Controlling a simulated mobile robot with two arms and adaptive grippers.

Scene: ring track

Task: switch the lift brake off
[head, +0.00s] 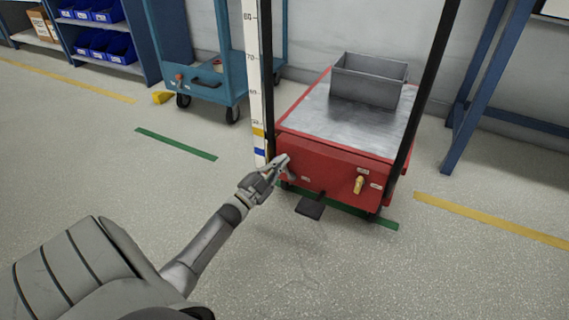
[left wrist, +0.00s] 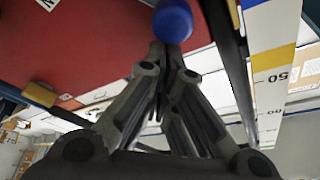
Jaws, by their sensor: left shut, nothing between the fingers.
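The red lift (head: 330,172) stands ahead with a metal top between black posts. Its front has small white labels, a brass-yellow handle (head: 358,185) at the right and a black pedal (head: 310,208) low down. My left gripper (head: 284,160) is shut and empty in front of the lift's left front corner. In the left wrist view, a round blue knob (left wrist: 172,20) shows just beyond the shut fingertips (left wrist: 168,60), in front of the red panel (left wrist: 80,40). I cannot tell whether they touch. The head view does not show the knob. The labels are too small to read.
A grey bin (head: 367,82) sits on the lift's top. A white scale strip (head: 254,80) stands at the lift's left post. A blue cart (head: 215,80) stands behind left, and a blue frame (head: 485,90) stands right. The floor in front is clear.

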